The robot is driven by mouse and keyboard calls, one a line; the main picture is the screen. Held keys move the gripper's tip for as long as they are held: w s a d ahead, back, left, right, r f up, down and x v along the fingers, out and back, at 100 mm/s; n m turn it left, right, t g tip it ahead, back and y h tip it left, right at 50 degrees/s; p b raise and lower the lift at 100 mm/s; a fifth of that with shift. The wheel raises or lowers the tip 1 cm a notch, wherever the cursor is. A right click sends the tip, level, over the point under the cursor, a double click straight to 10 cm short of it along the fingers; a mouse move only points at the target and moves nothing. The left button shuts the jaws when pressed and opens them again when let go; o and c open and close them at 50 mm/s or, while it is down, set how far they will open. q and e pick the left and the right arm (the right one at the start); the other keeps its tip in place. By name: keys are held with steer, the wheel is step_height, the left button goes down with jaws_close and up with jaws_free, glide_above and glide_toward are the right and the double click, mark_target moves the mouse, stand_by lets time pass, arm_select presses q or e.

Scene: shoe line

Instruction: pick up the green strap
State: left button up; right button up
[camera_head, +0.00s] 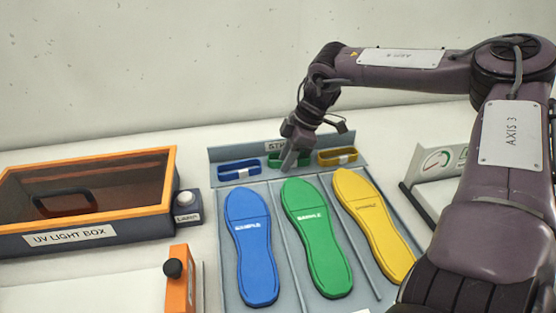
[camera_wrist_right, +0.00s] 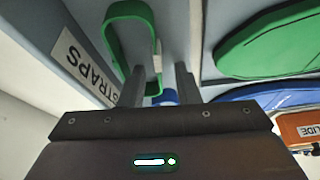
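The green strap (camera_head: 274,161) is a loop in the middle of the strap rack at the back, between the blue strap (camera_head: 239,170) and the yellow strap (camera_head: 337,156). My right gripper (camera_head: 289,162) is over the green strap and hides part of it. In the right wrist view the green strap (camera_wrist_right: 117,32) shows large, with a pale band on one side. Its near end lies between the two parted fingers of my right gripper (camera_wrist_right: 158,78), which look open. I cannot tell whether they touch it. My left gripper is not in view.
Blue (camera_head: 252,255), green (camera_head: 318,245) and yellow (camera_head: 375,225) insoles lie in the tray in front of the straps. A UV light box (camera_head: 80,240) stands left. A panel with a gauge (camera_head: 438,165) stands right, partly behind my right arm.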

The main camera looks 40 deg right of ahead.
steer(key=shift+c, duration=0.3)
jaws_close()
